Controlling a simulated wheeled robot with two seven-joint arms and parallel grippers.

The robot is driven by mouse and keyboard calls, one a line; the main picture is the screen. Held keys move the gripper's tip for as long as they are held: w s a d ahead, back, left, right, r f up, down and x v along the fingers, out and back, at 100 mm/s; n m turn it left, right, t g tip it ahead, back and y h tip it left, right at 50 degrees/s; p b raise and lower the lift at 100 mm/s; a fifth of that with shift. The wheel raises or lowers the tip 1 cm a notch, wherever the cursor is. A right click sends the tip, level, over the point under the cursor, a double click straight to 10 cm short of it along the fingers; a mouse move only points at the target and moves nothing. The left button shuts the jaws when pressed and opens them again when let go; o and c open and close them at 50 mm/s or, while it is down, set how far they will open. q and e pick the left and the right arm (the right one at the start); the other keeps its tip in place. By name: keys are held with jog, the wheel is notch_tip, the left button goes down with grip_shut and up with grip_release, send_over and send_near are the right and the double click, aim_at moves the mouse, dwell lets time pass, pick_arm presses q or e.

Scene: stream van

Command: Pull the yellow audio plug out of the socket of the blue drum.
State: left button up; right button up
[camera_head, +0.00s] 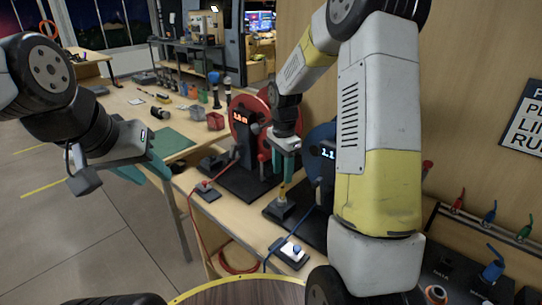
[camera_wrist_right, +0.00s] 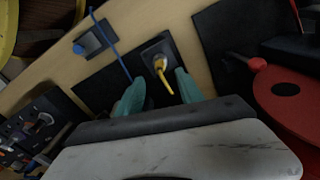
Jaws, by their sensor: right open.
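The yellow audio plug (camera_head: 283,189) stands in a dark square socket (camera_head: 280,209) on the black base of the blue drum (camera_head: 316,160). My right arm hides much of that drum. My right gripper (camera_head: 284,166) is open, pointing down just above the plug. In the right wrist view, the yellow plug (camera_wrist_right: 162,72) sits in its socket (camera_wrist_right: 150,52), just beyond the gap between the teal fingertips (camera_wrist_right: 158,88). The fingers are apart from it. My left gripper (camera_head: 144,172) is open and empty at the left, beside the bench.
The red drum (camera_head: 239,105) stands close to the left, with a red plug (camera_head: 205,186) and cable in front. A rack with coloured plugs (camera_head: 490,212) is at the right.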

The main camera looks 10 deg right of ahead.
aim_at(282, 187)
notch_tip(282, 187, down, 8)
jog(key=shift+r, duration=0.15)
dwell(0.3)
grip_shut()
dwell(0.4)
